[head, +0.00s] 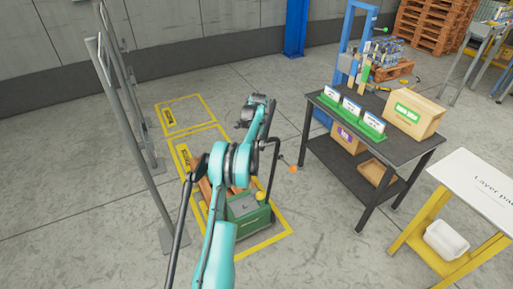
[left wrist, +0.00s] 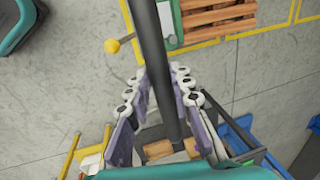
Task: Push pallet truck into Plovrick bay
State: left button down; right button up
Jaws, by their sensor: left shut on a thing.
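The pallet truck has a green body (head: 250,218) and brown wooden slats (head: 203,190), partly behind my teal arm. It appears to stand within the nearer yellow floor outline (head: 279,213). Its green edge and slats (left wrist: 215,14) also show in the left wrist view, beside a yellow line. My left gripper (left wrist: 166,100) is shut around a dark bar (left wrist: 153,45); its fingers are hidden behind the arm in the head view. A dark bent handle (head: 276,160) rises from the truck. The bay labels are too small to read. My right gripper is not in view.
A second yellow outline (head: 187,114) lies beyond the truck. Grey posts (head: 132,130) stand at the left. A dark table (head: 395,152) with boxes and a white-topped stand (head: 485,185) are at the right.

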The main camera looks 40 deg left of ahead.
pick_arm(q)
jog(key=shift+a+f, duration=0.1)
jog(key=c, duration=1.3)
grip_release()
jog(key=shift+c, duration=0.2)
notch_tip(320, 180, up, 12)
jog(key=d, duration=0.2)
jog(key=shift+s+d, duration=0.15)
jog(key=shift+s, duration=0.3)
jog(key=shift+f, duration=0.1)
